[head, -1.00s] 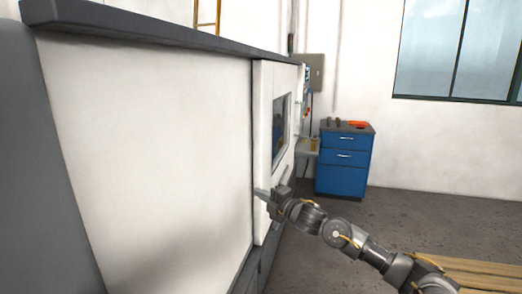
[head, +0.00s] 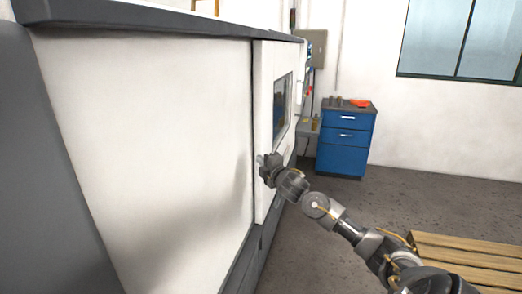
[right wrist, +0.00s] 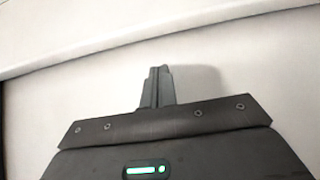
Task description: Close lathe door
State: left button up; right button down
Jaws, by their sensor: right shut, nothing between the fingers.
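The lathe is a large white machine with a dark grey top edge, filling the left of the head view. Its door (head: 263,110) is a white panel with a dark window (head: 282,105), standing proud of the flat white front panel (head: 150,130). My right gripper (head: 261,160) is at the lower part of the door, near its left edge. In the right wrist view its fingers (right wrist: 157,85) are together and empty, close against a white surface. I cannot tell whether they touch it. My left gripper is not in view.
A blue drawer cabinet (head: 344,142) with small items on top stands against the back wall. A wooden pallet (head: 468,262) lies on the floor at the lower right. The grey floor (head: 400,200) between them is clear.

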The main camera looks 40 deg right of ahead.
jog(key=shift+w+d+p, duration=0.6)
jog(key=shift+w+d, duration=0.4)
jog(key=shift+w, duration=0.25)
jog(key=shift+w+d+p, duration=0.6)
jog(key=shift+w+d, duration=0.4)
jog(key=shift+w, duration=0.25)
